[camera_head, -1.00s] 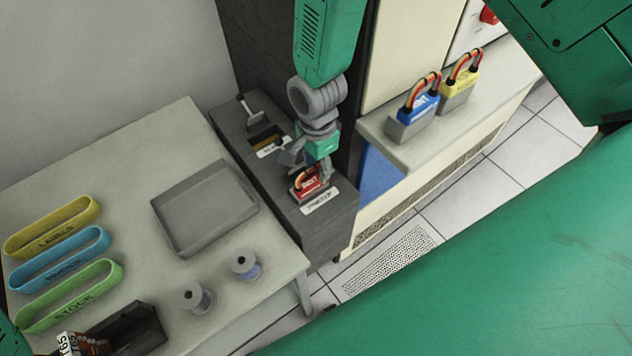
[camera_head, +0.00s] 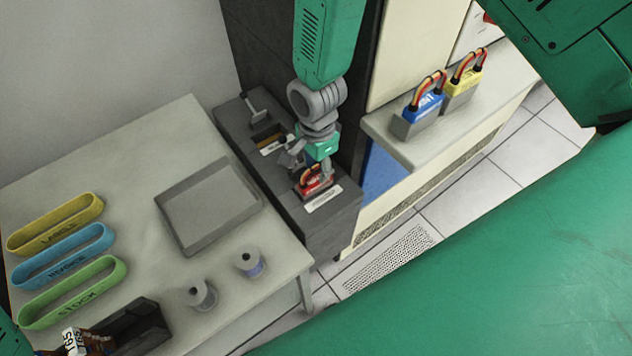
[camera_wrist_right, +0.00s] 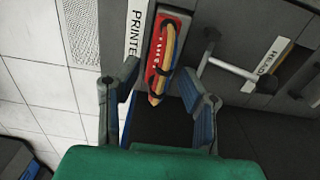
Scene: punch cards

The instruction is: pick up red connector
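The red connector (camera_head: 314,184) sits on the dark grey counter by a white label, with a red, orange and black cable loop on top. In the right wrist view the connector (camera_wrist_right: 158,45) lies beside the "PRINTE..." label, its loop reaching down toward the space between the fingers. My right gripper (camera_head: 309,170) is right over the connector in the head view, partly covering it. In the wrist view my right gripper (camera_wrist_right: 158,103) has its fingers spread, one either side of the loop, with no visible grip. My left gripper is not in view.
A blue connector (camera_head: 421,112) and a yellow connector (camera_head: 461,88) stand on a pale ledge (camera_head: 405,153) at right. A grey handle (camera_wrist_right: 235,68) stands beside the red connector. The table holds an empty grey tray (camera_head: 183,241), two spools and coloured holders.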

